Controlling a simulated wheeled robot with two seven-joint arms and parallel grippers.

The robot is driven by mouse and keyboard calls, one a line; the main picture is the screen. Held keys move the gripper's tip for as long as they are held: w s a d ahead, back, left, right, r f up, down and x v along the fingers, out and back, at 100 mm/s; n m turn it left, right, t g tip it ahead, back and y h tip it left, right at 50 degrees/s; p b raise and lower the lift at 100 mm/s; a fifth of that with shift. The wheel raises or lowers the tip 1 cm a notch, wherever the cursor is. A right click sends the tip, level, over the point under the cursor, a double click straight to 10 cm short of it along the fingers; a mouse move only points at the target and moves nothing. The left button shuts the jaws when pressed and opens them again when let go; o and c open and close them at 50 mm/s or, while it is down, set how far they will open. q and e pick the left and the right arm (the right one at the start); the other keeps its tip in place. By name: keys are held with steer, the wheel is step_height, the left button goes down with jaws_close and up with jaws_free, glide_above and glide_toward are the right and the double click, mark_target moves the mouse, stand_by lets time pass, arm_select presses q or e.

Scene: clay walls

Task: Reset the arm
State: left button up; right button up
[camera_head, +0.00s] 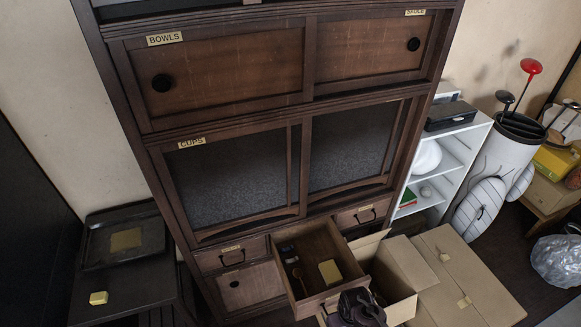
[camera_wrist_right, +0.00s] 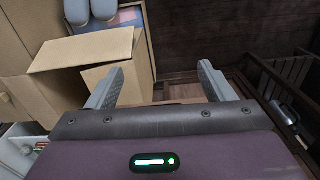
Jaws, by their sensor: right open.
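My right gripper (camera_head: 360,306) is at the bottom of the head view, in front of the open drawer (camera_head: 318,262) of the dark wooden cabinet (camera_head: 215,112). In the right wrist view its two grey fingers (camera_wrist_right: 160,86) stand wide apart with nothing between them. A yellow block-like item (camera_head: 330,271) and several small dark items lie in the drawer. My left gripper is not in view.
An open cardboard box (camera_head: 398,275) stands right beside my right gripper, with a closed box (camera_head: 462,280) further right. A white shelf (camera_head: 445,160) stands behind them. A dark side table (camera_head: 125,280) with a yellow block (camera_head: 98,298) is at the left.

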steer(key=s+d+f, duration=0.2)
steer(key=s+f, duration=0.3)
steer(key=s, duration=0.5)
steer(key=s+d+f, duration=0.3)
steer(key=s+f, duration=0.3)
steer(key=s, duration=0.4)
steer(key=s+d+f+m+t, duration=0.1)
steer(key=s+f, duration=0.4)
steer(key=s, duration=0.5)
steer(key=shift+s+d+f, duration=0.15)
steer(key=shift+d+f, duration=0.25)
steer(key=shift+d, duration=0.3)
